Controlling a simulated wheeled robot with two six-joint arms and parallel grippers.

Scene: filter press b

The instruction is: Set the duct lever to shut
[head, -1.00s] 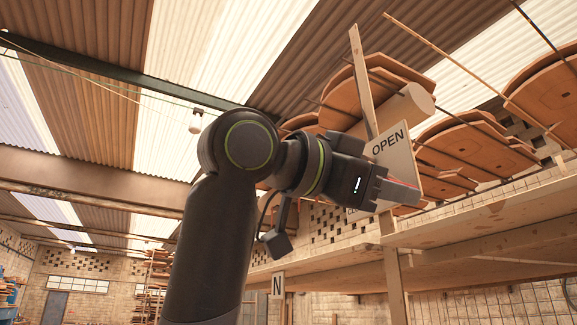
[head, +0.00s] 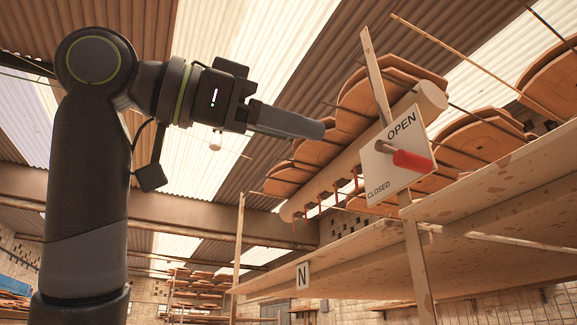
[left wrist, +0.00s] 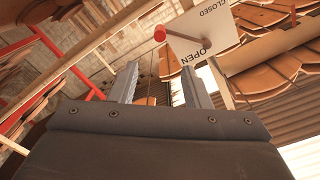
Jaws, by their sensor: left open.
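The duct lever is a grey rod with a red handle (head: 412,161), mounted on a pale sign plate (head: 391,172). The plate reads OPEN at its upper right and CLOSED at its lower left. The handle points right and slightly down, on neither word. My left gripper (head: 318,129) is open and empty, left of the plate and apart from the lever. In the left wrist view, the red handle (left wrist: 160,34) shows beyond the two spread fingers (left wrist: 159,83), with the plate (left wrist: 212,35) to its right. My right gripper is not in view.
A pale cylindrical duct (head: 345,168) runs behind the plate. A wooden post (head: 376,80) rises behind the plate. Wooden shelving (head: 500,185) extends right and below, with curved brown panels (head: 395,85) above. Open air lies between gripper and plate.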

